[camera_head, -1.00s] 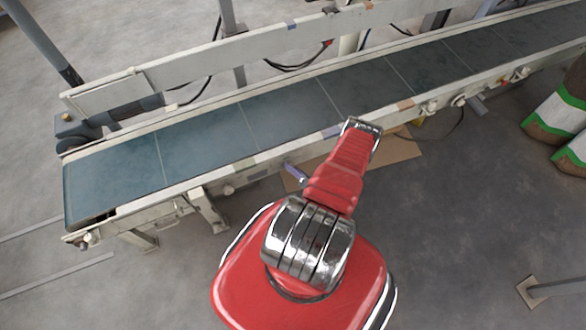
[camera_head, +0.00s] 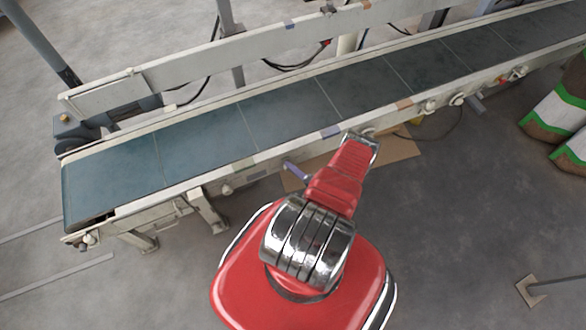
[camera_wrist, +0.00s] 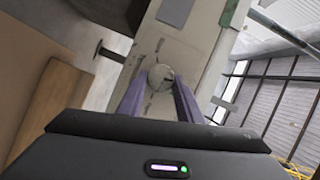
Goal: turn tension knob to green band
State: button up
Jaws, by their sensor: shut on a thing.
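In the wrist view a round grey knob (camera_wrist: 161,77) with a dark mark on its right side sits on the pale side face of the conveyor. My gripper (camera_wrist: 158,82) has its two purple fingers on either side of the knob and is shut on it. In the head view my gripper (camera_head: 297,171) shows as a small purple piece beside the near rail of the conveyor (camera_head: 215,184). The knob cannot be made out there. I cannot make out a green band around the knob. A dull grey-green patch (camera_wrist: 229,12) lies on the rail in the wrist view.
A dark belt (camera_head: 280,112) runs along the conveyor. Other knob-like fittings (camera_head: 457,99) sit on its near side to the right. Brown cardboard (camera_head: 400,148) lies on the floor below. Green-banded sacks (camera_head: 560,112) stand at the right. The grey floor in front is mostly clear.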

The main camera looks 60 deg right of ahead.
jog(key=o, duration=0.6)
jog(key=shift+s+d+f, duration=0.1)
jog(key=shift+d, duration=0.15)
jog(key=o, duration=0.4)
jog(key=shift+a, duration=0.15)
jog(key=shift+o, duration=0.2)
jog(key=s+a+r, duration=0.1)
jog(key=s+a, duration=0.1)
jog(key=s, duration=1.1)
jog(key=shift+s+r, duration=0.2)
jog(key=shift+s, duration=0.05)
jog(key=shift+a, duration=0.1)
